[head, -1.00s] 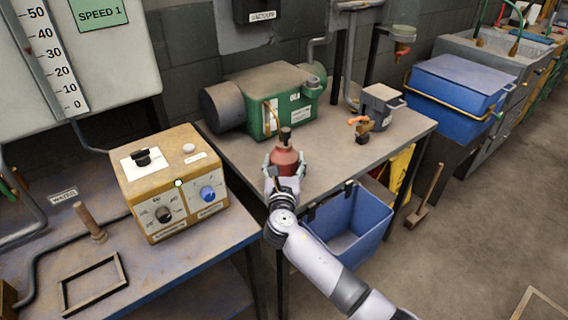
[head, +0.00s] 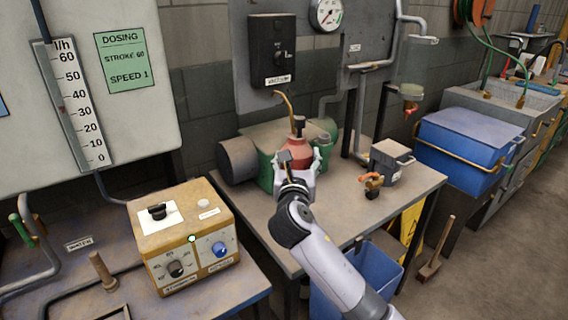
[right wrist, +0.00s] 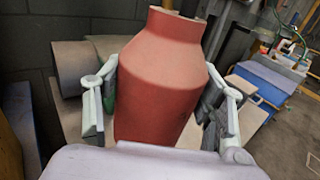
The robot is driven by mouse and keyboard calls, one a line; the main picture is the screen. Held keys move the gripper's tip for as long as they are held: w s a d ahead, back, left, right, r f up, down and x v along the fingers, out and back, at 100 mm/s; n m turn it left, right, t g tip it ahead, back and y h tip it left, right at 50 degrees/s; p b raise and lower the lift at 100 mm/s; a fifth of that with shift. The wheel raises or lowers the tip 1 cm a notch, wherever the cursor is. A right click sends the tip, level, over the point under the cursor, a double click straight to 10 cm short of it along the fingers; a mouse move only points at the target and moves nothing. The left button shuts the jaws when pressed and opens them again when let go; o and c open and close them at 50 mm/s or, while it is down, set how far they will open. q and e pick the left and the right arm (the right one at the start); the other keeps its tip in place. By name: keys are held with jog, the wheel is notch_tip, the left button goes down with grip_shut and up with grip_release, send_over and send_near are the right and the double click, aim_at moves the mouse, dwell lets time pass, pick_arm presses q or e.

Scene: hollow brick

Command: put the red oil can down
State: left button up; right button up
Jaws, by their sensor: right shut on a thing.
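The red oil can (head: 298,152), with a dark cap and a thin curved brass spout, is held upright in my right gripper (head: 296,165). In the head view it hides part of the green pump (head: 262,140) behind it. In the right wrist view the red body of the can (right wrist: 162,80) fills the middle, with the fingers of my right gripper (right wrist: 165,105) on both sides of it. The can appears raised above the grey bench (head: 335,215); its base is hidden by the gripper. My left gripper is not in view.
A grey container (head: 390,160) and a small brass valve with an orange handle (head: 371,183) stand on the bench at the right. A yellow control box (head: 183,235) sits on the left table. The bench front is clear.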

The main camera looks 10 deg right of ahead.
jog(key=s+f+n+y, duration=0.1)
jog(key=s+f, duration=0.3)
jog(key=s, duration=0.6)
jog(key=s+f+n+y, duration=0.1)
jog(key=s+f+y, duration=0.2)
jog(key=s, duration=0.7)
jog(key=s+f+n+t+y, duration=0.1)
jog(key=s+f, duration=0.5)
jog(key=s, duration=0.5)
jog(key=shift+a+f+n+y, duration=0.2)
jog(key=shift+f+n+y, duration=0.1)
jog(key=shift+y, duration=0.1)
